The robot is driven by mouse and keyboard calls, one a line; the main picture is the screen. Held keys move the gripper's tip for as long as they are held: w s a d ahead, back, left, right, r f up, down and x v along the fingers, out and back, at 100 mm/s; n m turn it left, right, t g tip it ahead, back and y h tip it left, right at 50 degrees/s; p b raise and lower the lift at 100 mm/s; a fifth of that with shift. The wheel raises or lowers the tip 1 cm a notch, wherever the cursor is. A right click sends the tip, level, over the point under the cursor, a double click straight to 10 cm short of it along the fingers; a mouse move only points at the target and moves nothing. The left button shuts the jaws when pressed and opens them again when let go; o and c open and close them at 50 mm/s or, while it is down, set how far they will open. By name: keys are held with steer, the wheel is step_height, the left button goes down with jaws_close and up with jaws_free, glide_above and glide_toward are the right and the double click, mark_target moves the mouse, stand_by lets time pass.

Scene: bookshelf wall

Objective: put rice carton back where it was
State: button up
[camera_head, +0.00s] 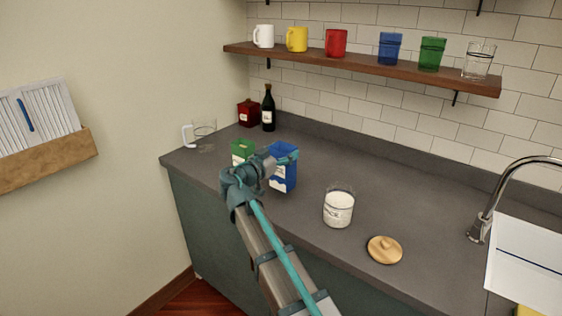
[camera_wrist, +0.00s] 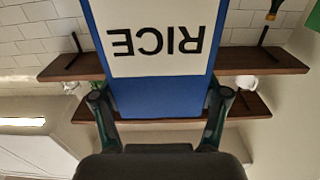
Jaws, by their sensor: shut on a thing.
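The rice carton is blue with a white label and stands out on the counter's left part in the head view (camera_head: 284,177). Its label reads RICE upside down in the wrist view (camera_wrist: 155,40). My gripper (camera_head: 277,160) is shut on the carton, with one finger on each side of it, as the wrist view also shows (camera_wrist: 160,98). The carton looks upright, at or just above the counter; I cannot tell whether its base touches. My arm and gripper hide part of it.
A green carton (camera_head: 243,148) stands close on the left. Behind are a glass pitcher (camera_head: 205,136), a red box (camera_head: 248,114) and a dark bottle (camera_head: 268,110). A jar of white contents (camera_head: 338,209) and a wooden lid (camera_head: 384,250) lie right. The counter (camera_head: 350,160) is clear behind the jar.

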steer(key=shift+w+a+f, duration=0.3)
steer(key=shift+w+f, duration=0.5)
steer(key=shift+f, duration=0.15)
step_height(320, 180, down, 3)
steer(key=shift+f+p, duration=0.15)
steer(key=shift+p, duration=0.3)
steer(key=shift+f+b, duration=0.2)
steer(key=shift+b, duration=0.15)
steer(key=o, duration=1.8)
steer(key=shift+r, duration=0.1)
steer(key=shift+r, duration=0.1)
steer(key=shift+r+p, duration=0.2)
steer(key=shift+p, duration=0.3)
steer(key=b+v, duration=0.3)
steer(key=v, duration=0.9)
steer(key=shift+f, duration=0.2)
